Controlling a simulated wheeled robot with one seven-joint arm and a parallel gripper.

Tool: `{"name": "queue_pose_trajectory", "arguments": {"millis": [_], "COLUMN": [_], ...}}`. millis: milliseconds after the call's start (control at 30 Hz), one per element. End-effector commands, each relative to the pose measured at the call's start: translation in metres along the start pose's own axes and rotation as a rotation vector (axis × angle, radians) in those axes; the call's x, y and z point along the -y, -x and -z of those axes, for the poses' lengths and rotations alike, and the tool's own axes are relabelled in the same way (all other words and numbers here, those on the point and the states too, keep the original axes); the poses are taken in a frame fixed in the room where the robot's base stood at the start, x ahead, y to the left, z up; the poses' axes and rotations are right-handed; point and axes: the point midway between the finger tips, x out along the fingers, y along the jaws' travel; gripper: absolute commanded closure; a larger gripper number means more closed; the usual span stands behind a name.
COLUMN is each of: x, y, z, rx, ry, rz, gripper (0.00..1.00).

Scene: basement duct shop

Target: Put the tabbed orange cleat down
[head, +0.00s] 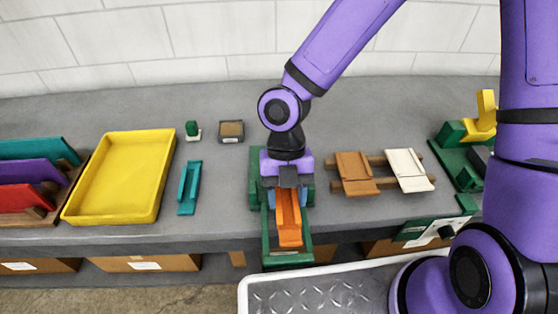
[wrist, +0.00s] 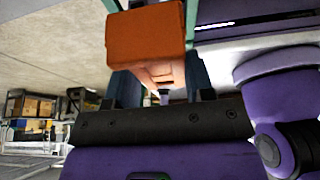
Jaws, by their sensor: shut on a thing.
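The orange cleat (head: 289,218) is a long channel-shaped piece in the middle of the head view. My gripper (head: 287,186) is shut on it at its far end, and its near end points toward the bench's front edge. The cleat is over a green frame (head: 265,233) that reaches past the bench edge; I cannot tell whether they touch. In the wrist view the cleat (wrist: 146,35) sits between the two dark fingers of my gripper (wrist: 158,85). The tab is not clear in either view.
A yellow tray (head: 113,214) is empty at the left, beside a rack of coloured panels (head: 35,180). A teal channel (head: 189,187) lies right of the tray. A brown piece (head: 355,168) and a white piece (head: 406,165) rest on wooden rails. A green tool with a yellow lever (head: 486,110) stands far right.

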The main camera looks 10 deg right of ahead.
Motion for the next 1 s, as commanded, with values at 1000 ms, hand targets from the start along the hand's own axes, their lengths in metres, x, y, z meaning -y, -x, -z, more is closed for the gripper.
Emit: {"name": "queue_pose_trajectory", "arguments": {"millis": [1000], "x": [-0.002], "y": [0.032], "z": [-0.152], "rx": [-0.002], "ry": [-0.001], "rz": [0.0], "gripper": [0.8]}}
